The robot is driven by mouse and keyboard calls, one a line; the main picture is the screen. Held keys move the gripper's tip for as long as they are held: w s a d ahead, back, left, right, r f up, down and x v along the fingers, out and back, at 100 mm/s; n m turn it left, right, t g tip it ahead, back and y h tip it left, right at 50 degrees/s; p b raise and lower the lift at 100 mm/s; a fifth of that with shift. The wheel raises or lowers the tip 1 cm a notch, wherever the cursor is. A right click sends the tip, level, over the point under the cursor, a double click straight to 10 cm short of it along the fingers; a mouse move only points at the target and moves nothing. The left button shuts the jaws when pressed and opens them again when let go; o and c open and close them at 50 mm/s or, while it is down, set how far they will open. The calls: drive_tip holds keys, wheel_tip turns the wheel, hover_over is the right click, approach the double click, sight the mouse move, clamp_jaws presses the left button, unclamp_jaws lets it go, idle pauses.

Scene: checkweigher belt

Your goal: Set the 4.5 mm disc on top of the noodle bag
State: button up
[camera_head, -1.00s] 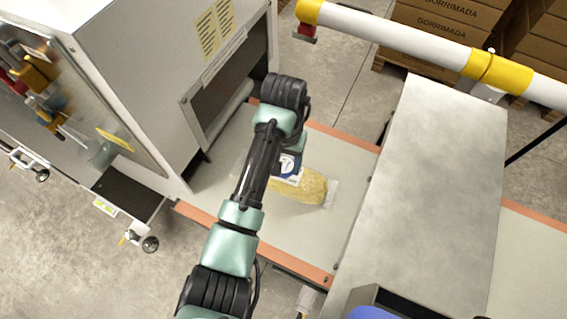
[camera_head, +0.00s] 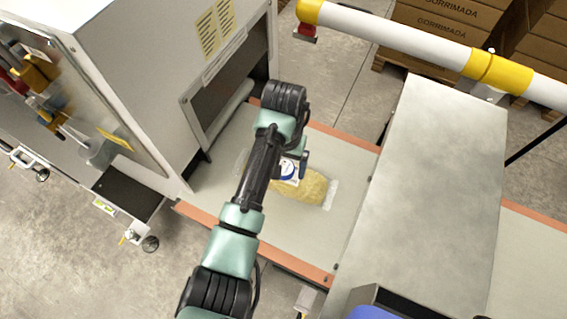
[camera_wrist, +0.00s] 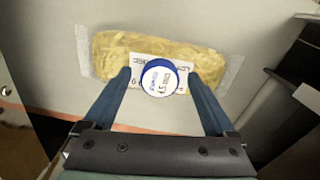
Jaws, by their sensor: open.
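The disc (camera_wrist: 158,78) has a blue rim and a white printed face; its print is too small to read surely. It lies on the white label of the noodle bag (camera_wrist: 110,52), near the middle of the bag's lower side in the wrist view. My gripper (camera_wrist: 159,76) is open, its two blue fingers on either side of the disc with a gap at each. In the head view the noodle bag (camera_head: 314,186) lies flat on the belt, and the disc (camera_head: 289,171) shows partly beside my arm, which hides the bag's left part.
The pale belt (camera_head: 290,235) has orange edges. A grey metal surface (camera_head: 440,160) stands to its right, and a white machine housing (camera_head: 130,60) with a tunnel opening to its left. A white and yellow rail (camera_head: 420,42) crosses the upper right.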

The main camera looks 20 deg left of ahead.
sight(284, 169)
wheel_tip(284, 169, up, 12)
drive_tip(key=p, duration=0.4)
drive_tip(key=shift+r, duration=0.15)
idle(0.4)
